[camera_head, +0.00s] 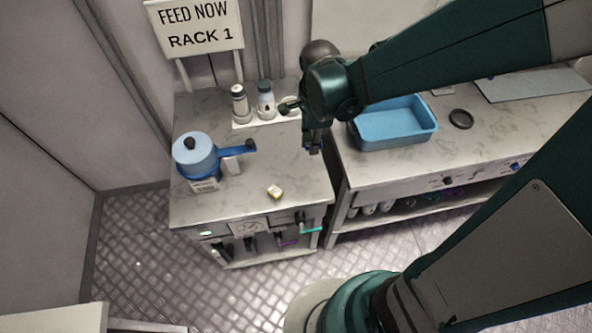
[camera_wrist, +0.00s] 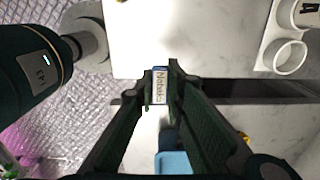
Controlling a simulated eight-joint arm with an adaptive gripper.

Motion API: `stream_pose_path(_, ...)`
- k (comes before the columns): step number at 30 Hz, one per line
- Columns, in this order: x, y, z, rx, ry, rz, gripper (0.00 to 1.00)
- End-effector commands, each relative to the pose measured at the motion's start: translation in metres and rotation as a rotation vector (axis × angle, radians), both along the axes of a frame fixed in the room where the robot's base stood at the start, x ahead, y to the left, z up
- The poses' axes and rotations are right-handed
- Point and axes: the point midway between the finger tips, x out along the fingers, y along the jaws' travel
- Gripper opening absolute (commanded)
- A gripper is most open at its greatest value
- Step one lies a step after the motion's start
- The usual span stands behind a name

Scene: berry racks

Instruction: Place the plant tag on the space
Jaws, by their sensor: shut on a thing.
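My gripper (camera_wrist: 160,88) is shut on a small plant tag (camera_wrist: 160,86) with a white label and blue edges. The lettering on it runs sideways and is hard to read. In the head view my gripper (camera_head: 313,146) is over the right side of the left counter, close to the gap between the counters; the tag there is too small to make out clearly. A white holder strip (camera_head: 245,122) with two bottles stands at the back of the left counter. In the wrist view a white holder with an empty ring (camera_wrist: 290,56) shows at right. I cannot tell which spot is the space.
A blue tub (camera_head: 395,122) and dark ring (camera_head: 461,118) are on the right counter. A sign reading RACK 1 (camera_head: 200,28) stands behind.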

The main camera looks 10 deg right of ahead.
Motion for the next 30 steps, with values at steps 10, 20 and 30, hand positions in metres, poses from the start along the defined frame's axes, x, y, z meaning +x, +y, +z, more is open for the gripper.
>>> stream_pose_path(10, -0.043, 0.01, -0.014, 0.0, 0.0, 0.021, 0.07)
stream_pose_path(20, -0.045, 0.01, -0.014, 0.0, 0.0, 0.022, 0.07)
stream_pose_path(30, -0.044, 0.011, -0.027, 0.0, 0.0, 0.022, 0.07)
